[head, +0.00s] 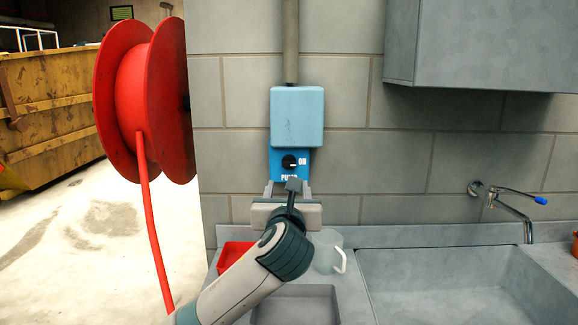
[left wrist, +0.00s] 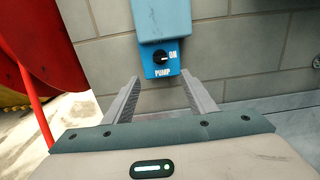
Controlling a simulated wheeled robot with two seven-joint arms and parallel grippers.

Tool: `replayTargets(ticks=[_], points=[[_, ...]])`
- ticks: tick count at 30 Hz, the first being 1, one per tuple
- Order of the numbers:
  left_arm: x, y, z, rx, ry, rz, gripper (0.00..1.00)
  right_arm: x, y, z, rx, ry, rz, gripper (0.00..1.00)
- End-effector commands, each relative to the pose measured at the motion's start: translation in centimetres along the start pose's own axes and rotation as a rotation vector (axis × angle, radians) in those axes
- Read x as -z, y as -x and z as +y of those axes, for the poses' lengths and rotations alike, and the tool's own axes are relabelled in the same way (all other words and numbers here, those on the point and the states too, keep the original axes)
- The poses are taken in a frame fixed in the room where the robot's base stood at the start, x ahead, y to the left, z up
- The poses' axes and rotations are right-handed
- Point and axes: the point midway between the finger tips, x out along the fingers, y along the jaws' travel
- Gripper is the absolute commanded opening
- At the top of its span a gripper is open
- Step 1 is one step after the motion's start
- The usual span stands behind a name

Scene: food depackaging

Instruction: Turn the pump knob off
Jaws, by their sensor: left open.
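The pump knob (head: 289,162) is a round black knob on a blue plate below a light blue box (head: 297,117) on the block wall. Its white mark points toward the "ON" label at its right. In the left wrist view the knob (left wrist: 162,58) shows above the word "PUMP", beyond the fingertips. My left gripper (head: 288,187) is just below the knob in the head view, apart from it. In the left wrist view its two fingers (left wrist: 160,82) are spread wide with nothing between them. My right gripper is not in view.
A red hose reel (head: 130,85) hangs at the left with its red hose. Below stand a red tray (head: 233,256), a clear jug (head: 328,252), a grey tray (head: 295,308) and a sink (head: 470,280) with a tap (head: 510,197). A grey cabinet (head: 485,45) hangs upper right.

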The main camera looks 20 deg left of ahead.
Motion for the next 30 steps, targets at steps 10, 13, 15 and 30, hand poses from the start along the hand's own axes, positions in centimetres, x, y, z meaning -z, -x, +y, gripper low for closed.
replayTargets(ticks=[10, 13, 15, 30], points=[[-0.1, -2.4, 0.0, -0.003, -0.001, 0.002, 0.52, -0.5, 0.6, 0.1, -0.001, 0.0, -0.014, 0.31], [-0.1, -3.8, 0.0, -0.003, 0.0, 0.002, 0.52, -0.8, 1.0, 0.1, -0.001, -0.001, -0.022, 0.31], [-0.2, -5.0, 0.1, -0.003, 0.0, 0.002, 0.52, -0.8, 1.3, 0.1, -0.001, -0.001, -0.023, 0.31], [-0.2, -13.6, 0.0, -0.002, 0.0, 0.003, 0.52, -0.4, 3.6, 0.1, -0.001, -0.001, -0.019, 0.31]])
